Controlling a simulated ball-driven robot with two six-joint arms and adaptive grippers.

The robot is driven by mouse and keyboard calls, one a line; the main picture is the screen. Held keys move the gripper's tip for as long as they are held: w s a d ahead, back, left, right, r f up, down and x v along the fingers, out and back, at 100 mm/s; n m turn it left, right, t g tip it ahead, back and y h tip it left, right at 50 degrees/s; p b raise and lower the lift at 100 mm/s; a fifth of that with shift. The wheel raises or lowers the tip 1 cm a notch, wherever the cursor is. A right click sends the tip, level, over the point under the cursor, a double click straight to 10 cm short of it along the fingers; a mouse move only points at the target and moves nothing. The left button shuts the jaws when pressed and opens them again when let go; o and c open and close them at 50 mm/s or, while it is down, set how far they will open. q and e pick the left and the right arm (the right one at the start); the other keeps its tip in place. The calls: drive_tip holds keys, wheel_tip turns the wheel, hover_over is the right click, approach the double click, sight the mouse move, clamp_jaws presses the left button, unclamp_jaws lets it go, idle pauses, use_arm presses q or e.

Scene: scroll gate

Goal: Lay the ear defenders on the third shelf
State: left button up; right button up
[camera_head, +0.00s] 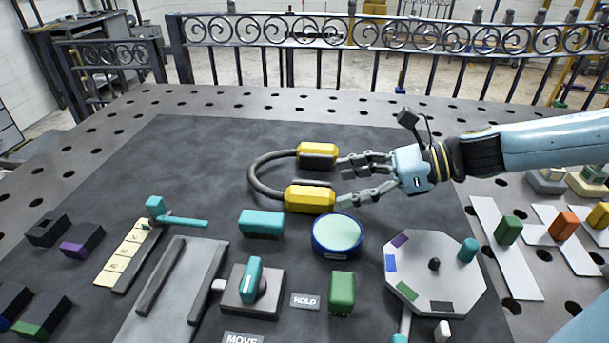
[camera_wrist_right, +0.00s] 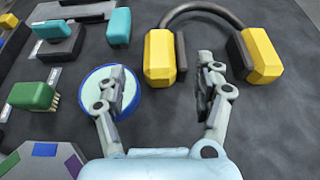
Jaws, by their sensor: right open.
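The ear defenders (camera_head: 310,199) lie flat on the dark mat (camera_head: 200,150), with two yellow cups and a dark curved band bowing to the left. My right gripper (camera_head: 342,182) is open and empty just right of the cups, its fingers spread and pointing left. In the right wrist view the open fingers (camera_wrist_right: 160,72) have one yellow cup (camera_wrist_right: 159,56) ahead of the gap between them; the other cup (camera_wrist_right: 262,54) is beyond the right finger. I cannot make out contact with the cups. No shelf can be made out. My left gripper is not in view.
A blue-rimmed round dish (camera_head: 337,235) sits close below the gripper. A teal block (camera_head: 261,222), green block (camera_head: 341,292), teal-handled switch (camera_head: 252,288) and grey octagonal plate (camera_head: 435,270) stand nearer. The mat behind the ear defenders is clear. A scroll railing (camera_head: 350,30) runs behind the table.

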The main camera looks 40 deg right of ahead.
sight(315, 191)
drive_tip(key=b+x, duration=0.3)
drive_tip(key=x, duration=0.1)
drive_tip(key=shift+f+b, duration=0.2)
drive_tip(key=shift+b, duration=0.15)
drive_tip(key=shift+w, duration=0.15)
drive_tip(key=shift+w+a+b, duration=0.15)
drive_tip(key=shift+a+b, duration=0.05)
drive_tip(key=shift+b, duration=0.15)
drive_tip(key=b+x, duration=0.2)
drive_tip(key=x, duration=0.1)
drive_tip(key=shift+x, duration=0.9)
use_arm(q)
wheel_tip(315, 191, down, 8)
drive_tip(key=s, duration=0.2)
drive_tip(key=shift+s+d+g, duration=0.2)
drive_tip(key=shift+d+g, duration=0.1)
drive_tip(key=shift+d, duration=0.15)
use_arm(e)
drive_tip(key=shift+r, duration=0.15)
clamp_jaws()
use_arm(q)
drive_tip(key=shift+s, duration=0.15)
